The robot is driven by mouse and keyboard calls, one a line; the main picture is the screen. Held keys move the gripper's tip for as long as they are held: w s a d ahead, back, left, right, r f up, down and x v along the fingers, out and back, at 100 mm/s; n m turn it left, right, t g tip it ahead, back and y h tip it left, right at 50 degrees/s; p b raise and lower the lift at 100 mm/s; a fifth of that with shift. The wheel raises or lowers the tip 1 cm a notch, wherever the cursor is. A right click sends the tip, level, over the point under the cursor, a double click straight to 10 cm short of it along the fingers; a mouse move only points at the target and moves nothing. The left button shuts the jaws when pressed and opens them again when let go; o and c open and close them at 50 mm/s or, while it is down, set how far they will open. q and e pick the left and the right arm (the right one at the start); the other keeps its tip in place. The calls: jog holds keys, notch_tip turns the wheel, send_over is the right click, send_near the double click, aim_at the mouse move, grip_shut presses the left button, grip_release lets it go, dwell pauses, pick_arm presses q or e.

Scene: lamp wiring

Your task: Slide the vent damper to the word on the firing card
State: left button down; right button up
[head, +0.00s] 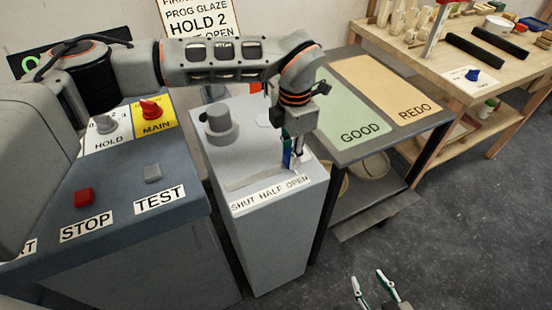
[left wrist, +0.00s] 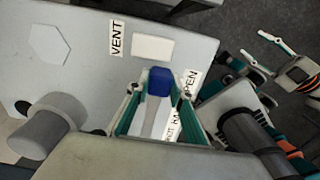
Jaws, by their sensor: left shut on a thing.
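The vent damper's blue handle (head: 287,158) stands on top of the grey pedestal, near the OPEN end of its SHUT HALF OPEN label (head: 270,193). My left gripper (head: 293,160) is shut on it from above. In the left wrist view the blue handle (left wrist: 159,82) sits between the fingers of my left gripper (left wrist: 158,100). The firing card (head: 200,17) reads PROG GLAZE, HOLD 2 and, partly hidden by my left arm, OPEN. Its top is cut off. My right gripper (head: 371,287) is open and empty, low at the bottom of the head view.
A grey knob (head: 220,123) stands on the pedestal (head: 265,240). The control desk at left has a STOP button (head: 84,197), a TEST switch (head: 152,173) and HOLD and MAIN knobs. The GOOD/REDO table (head: 350,160) stands close at right. A wooden bench is behind.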

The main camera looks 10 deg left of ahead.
pick_arm(q)
jog(key=shift+w+d+r, duration=0.1)
jog(key=shift+w+d, duration=0.05)
jog(key=c, duration=1.8)
grip_release()
jog(key=shift+o, duration=0.2)
jog(key=shift+d, duration=0.1)
notch_tip(320, 180, up, 12)
pick_arm(e)
jog(key=shift+s, duration=0.2)
